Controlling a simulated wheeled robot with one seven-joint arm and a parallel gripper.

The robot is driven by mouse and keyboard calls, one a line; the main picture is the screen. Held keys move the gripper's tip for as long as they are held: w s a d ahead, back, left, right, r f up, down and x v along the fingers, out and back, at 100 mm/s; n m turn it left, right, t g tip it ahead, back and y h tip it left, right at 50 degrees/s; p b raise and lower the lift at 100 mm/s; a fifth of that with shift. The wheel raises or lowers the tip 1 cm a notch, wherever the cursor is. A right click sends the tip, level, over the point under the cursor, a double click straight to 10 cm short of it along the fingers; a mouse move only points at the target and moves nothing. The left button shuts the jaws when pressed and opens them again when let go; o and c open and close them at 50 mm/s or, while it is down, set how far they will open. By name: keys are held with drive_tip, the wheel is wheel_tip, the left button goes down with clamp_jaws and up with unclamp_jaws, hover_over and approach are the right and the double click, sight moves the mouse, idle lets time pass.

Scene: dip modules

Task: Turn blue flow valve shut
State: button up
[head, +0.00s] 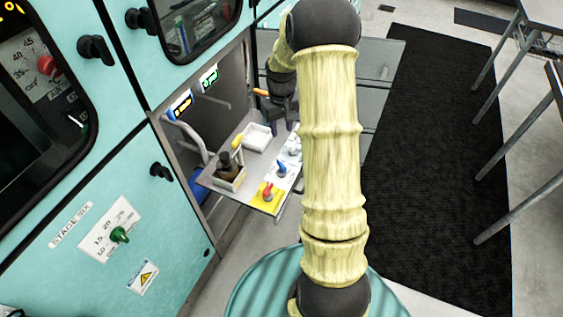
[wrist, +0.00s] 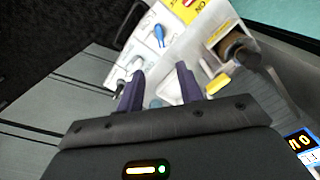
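The blue flow valve (head: 281,169) is a small blue handle on a white panel of the pull-out shelf, beside the red valve (head: 268,191) on its yellow plate. In the wrist view the blue valve (wrist: 159,34) is at the upper middle, beyond my fingertips and apart from them. My gripper (wrist: 158,84) is open, its two dark purple fingers spread with nothing gripped between them.
A brown bottle (head: 226,168) stands in a holder on the shelf's left side. A white tray (head: 257,138) lies behind it. Grey-white handles (wrist: 134,64) sit near the blue valve. Turquoise cabinets (head: 110,190) border the left; black matting (head: 420,170) covers floor at right.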

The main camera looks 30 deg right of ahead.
sight(281, 163)
wheel_tip(281, 163, down, 17)
drive_tip(key=shift+f+p, duration=0.2)
drive_tip(key=shift+p, duration=0.45)
clamp_jaws()
